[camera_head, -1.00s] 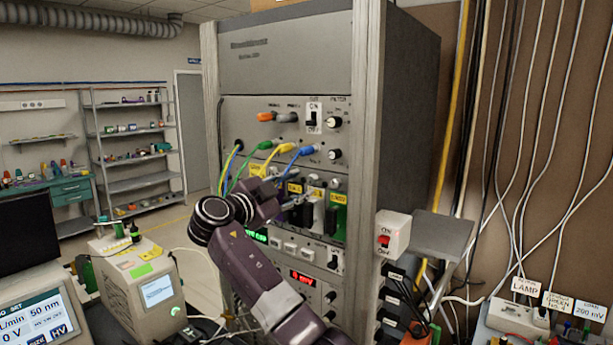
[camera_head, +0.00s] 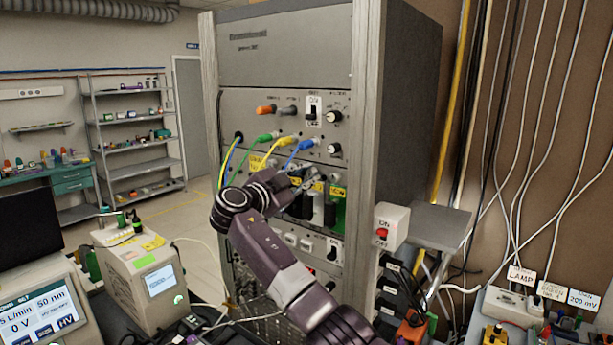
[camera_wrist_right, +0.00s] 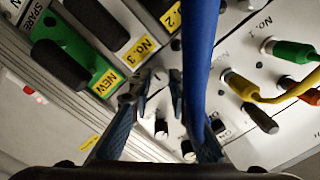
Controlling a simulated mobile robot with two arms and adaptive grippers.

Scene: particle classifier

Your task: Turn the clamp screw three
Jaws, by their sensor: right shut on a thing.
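In the head view my right gripper (camera_head: 312,182) reaches the instrument rack (camera_head: 366,130) at the row of dark modules with yellow labels, below the plugged cables. In the right wrist view the two fingers of my right gripper (camera_wrist_right: 158,86) are close to the panel beside the No. 3 label (camera_wrist_right: 140,52). They are shut on a small part there, seemingly clamp screw three, which the fingers largely hide. A black module (camera_wrist_right: 97,24) and a green module marked NEW (camera_wrist_right: 75,72) are beside it. My left gripper is not in view.
A thick blue cable (camera_wrist_right: 197,70) passes right by my right gripper's finger in the wrist view. Yellow (camera_head: 284,147) and green (camera_head: 253,142) cables hang above it in the head view. A switch box (camera_head: 390,226) juts from the rack's right side.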

